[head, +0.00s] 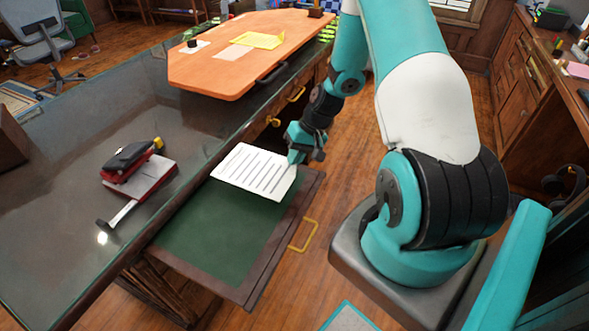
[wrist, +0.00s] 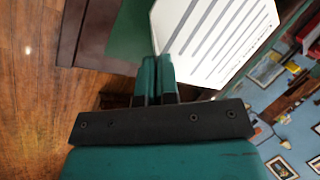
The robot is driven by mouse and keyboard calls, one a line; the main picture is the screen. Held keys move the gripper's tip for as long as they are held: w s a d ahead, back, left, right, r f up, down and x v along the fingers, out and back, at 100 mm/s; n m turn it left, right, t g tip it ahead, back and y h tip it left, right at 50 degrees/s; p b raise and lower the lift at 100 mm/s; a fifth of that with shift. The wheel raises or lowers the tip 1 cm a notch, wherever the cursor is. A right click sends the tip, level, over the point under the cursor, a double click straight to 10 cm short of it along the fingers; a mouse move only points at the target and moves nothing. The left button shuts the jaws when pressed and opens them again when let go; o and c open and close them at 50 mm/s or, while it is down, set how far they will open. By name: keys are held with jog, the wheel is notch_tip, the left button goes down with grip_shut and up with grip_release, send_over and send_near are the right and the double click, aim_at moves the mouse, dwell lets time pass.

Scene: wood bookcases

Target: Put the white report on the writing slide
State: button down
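The white report (head: 253,171) is a sheet with dark printed lines. It also shows in the wrist view (wrist: 210,38). My gripper (head: 297,155) is shut on one edge of it; in the wrist view the two fingers (wrist: 157,72) are close together at its corner. The writing slide (head: 213,232) is pulled out from the desk, with a green top and a dark wood frame. The report is over the far end of the slide and hides part of it. I cannot tell how large the gap beneath it is.
The glass-topped desk (head: 60,200) stands left of the slide. A black and red stapler-like object (head: 128,160) and a light-handled tool (head: 122,215) lie on it. An orange board (head: 215,75) with papers sits further back. The slide's brass handle (head: 304,236) sticks out over open floor.

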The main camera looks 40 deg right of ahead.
jog(key=shift+f, duration=2.4)
jog(key=shift+f, duration=0.15)
jog(key=c, duration=1.4)
grip_release()
